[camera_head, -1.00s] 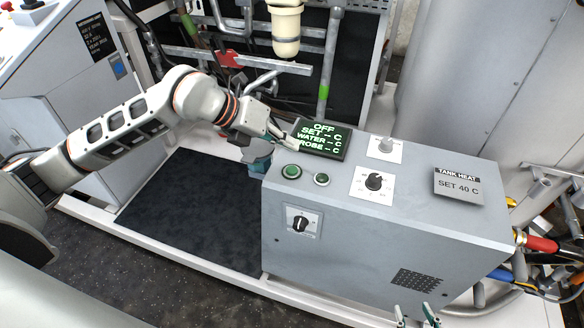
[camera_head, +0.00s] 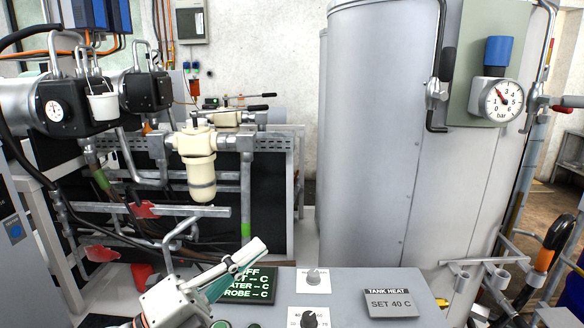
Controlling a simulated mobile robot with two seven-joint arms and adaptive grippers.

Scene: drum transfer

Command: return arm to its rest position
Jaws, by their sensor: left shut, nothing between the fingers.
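My left gripper (camera_head: 254,256) comes in at the lower left in the head view, with its white fingers shut and empty, pointing up and right. It overlaps the left part of the dark display (camera_head: 258,287) with green text and hides some of it. I cannot tell whether it touches the panel. The display sits on the grey control box (camera_head: 352,287), whose lower part is out of frame. My right gripper is not in view.
The box top carries a pale knob (camera_head: 313,276), a black knob (camera_head: 309,318) and a TANK HEAT label (camera_head: 390,303). A tall steel tank (camera_head: 385,130) stands behind. Pipes and a cream filter housing (camera_head: 196,165) stand at the left, with a pressure gauge (camera_head: 502,100) at the right.

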